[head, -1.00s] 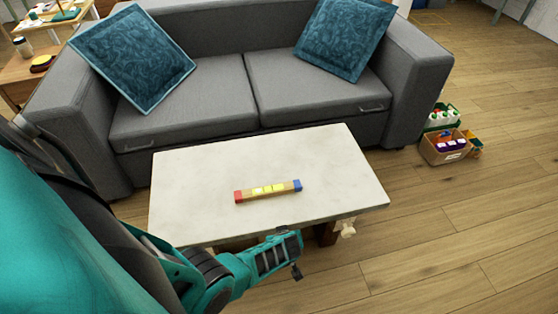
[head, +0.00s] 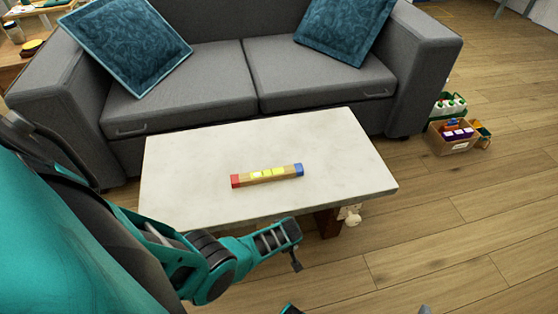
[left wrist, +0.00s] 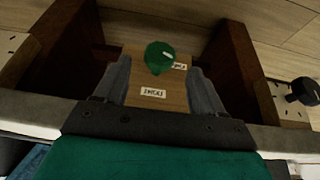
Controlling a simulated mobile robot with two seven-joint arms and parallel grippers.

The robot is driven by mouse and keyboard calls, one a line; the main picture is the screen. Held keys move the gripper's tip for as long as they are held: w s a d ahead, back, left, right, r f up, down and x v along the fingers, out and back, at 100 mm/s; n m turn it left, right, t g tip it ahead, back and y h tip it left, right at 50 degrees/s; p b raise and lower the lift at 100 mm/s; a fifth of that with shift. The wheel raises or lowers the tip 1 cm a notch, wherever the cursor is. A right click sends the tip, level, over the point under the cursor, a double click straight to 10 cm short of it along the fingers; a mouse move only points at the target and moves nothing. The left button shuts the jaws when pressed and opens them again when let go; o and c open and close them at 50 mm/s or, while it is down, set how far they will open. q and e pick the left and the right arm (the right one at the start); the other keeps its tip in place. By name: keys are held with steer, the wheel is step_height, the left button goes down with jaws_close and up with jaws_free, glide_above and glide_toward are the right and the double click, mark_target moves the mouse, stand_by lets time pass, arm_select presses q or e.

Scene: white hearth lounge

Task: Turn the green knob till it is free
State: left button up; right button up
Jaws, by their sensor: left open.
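The green knob (left wrist: 159,57) shows in the left wrist view, on a light wooden panel (left wrist: 145,112) with small white labels. Dark wood stands on both sides of the panel. My left gripper (left wrist: 160,66) is open, one finger on each side of the panel, with the knob in the gap between the finger ends. I cannot tell whether the fingers touch the panel. In the head view my left gripper (head: 295,256) is low at the front edge of the coffee table (head: 190,150); the knob is hidden there. My right gripper is not in view.
A wooden bar (head: 268,176) with red and blue ends and yellow patches lies on the table. A pale knob-like thing (head: 350,214) sticks out below its right side. A grey sofa (head: 180,85) stands behind.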

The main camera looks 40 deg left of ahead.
arm_select(q)
steer(key=b+x, duration=0.3)
steer(key=x, duration=0.1)
steer(key=shift+f+b, duration=0.1)
steer(key=shift+b, duration=0.2)
steer(key=shift+w, duration=0.1)
steer(key=shift+c, duration=0.2)
steer(key=c, duration=1)
